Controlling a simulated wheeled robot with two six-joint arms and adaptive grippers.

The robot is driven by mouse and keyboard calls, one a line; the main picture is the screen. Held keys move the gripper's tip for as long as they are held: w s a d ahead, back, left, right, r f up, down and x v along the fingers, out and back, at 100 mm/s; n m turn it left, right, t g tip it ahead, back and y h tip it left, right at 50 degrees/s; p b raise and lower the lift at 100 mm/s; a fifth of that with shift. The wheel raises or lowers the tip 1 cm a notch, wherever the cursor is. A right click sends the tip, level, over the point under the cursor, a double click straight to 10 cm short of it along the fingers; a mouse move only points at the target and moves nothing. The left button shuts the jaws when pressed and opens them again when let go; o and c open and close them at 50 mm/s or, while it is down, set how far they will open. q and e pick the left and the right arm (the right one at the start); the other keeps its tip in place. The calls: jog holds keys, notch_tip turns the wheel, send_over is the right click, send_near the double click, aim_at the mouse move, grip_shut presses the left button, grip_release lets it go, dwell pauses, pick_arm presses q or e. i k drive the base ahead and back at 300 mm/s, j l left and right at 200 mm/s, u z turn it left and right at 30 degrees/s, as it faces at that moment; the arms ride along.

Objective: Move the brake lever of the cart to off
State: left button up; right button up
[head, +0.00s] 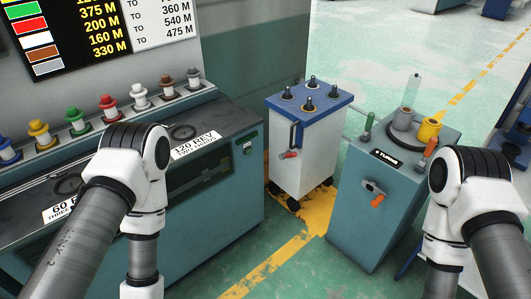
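The cart (318,160) stands in the middle of the head view, a white box with a blue top bearing several dark knobs and wheels below. A small lever with a red handle (289,155) is on its left front face, lying roughly sideways; I take it for the brake lever, but no marking is readable. A dark vertical handle shows just above it. My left arm comes in from the left and my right arm from the right. Both run down past the bottom edge, so both grippers are out of view. Neither visible arm part touches the cart.
A teal pedestal labelled "7 TURNS" (385,185) stands right of the cart, with an orange-handled crank (376,200). A teal bench (245,190) with several coloured knobs fills the left. Green floor (297,270) with yellow markings lies open between them.

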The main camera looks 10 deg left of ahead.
aim_at(288, 155)
jog(key=i+l, duration=0.1)
jog(key=i, duration=0.25)
jog(key=i+u, duration=0.1)
jog(key=i, duration=0.2)
jog(key=i+l+z, duration=0.6)
jog(key=l+z, duration=0.15)
